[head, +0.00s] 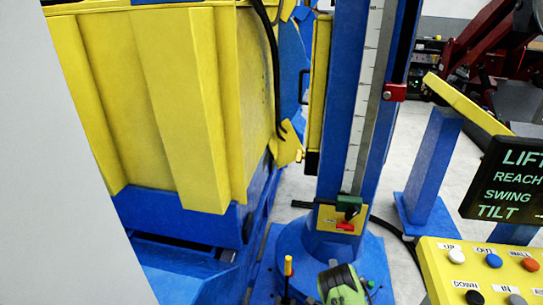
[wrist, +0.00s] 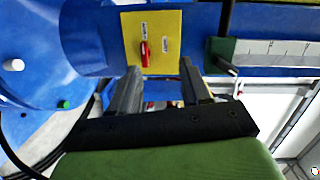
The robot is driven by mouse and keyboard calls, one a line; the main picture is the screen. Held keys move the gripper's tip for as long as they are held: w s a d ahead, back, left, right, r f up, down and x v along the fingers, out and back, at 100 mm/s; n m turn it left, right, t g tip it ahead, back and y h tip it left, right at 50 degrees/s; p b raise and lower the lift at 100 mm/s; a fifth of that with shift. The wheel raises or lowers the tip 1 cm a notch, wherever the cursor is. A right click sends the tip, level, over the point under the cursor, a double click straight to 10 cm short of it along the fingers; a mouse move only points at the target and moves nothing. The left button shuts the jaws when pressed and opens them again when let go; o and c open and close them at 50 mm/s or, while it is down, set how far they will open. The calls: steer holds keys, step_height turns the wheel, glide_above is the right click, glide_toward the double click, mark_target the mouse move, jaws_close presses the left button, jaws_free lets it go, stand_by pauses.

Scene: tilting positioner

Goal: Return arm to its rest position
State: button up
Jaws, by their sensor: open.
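My gripper (wrist: 158,78) shows in the wrist view with its two grey fingers apart and nothing between them. Beyond the fingertips is a yellow plate (wrist: 165,30) with a small red lever (wrist: 144,53) and small labels. I cannot tell from this view how far the fingertips are from the lever. In the head view a green part of my arm (head: 343,286) stands at the bottom, below the yellow plate (head: 328,222) and red lever (head: 345,226) on the blue column (head: 345,110). My fingers are not clear in the head view.
A green block (head: 349,204) sits beside the plate on the scaled column. A yellow button panel (head: 480,265) and a display (head: 505,185), with an arrow beside TILT, stand at right. A large yellow and blue machine (head: 150,100) fills the left. Floor shows behind the column.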

steer(key=w+a+r+n+g+y+p, duration=0.1)
steer(key=w+a+r+n+y, duration=0.15)
steer(key=r, duration=0.65)
steer(key=w+a+r+n+g+y, duration=0.1)
steer(key=w+a+r+n, duration=0.25)
steer(key=r, duration=0.55)
steer(key=s+a+r+n+g+y, duration=0.1)
steer(key=s+a+r+n+g, duration=0.15)
steer(key=r, duration=0.45)
steer(key=s+a+r+n+g, duration=0.1)
steer(key=s+r+n, duration=0.25)
steer(key=r, duration=0.25)
steer(key=s+r+n+g+p, duration=0.15)
steer(key=s+r, duration=0.25)
steer(key=s, duration=0.4)
steer(key=s+r+n+g, duration=0.1)
steer(key=s+r+n, duration=0.15)
steer(key=s, duration=0.45)
steer(key=s+d+g+h, duration=0.1)
steer(key=s+d+g, duration=0.1)
steer(key=s, duration=0.8)
steer(key=s+d+r+n+g+h, duration=0.1)
steer(key=s+d+h, duration=0.1)
steer(key=s, duration=0.9)
steer(key=shift+g+p, duration=0.4)
steer(key=shift+r, duration=0.1)
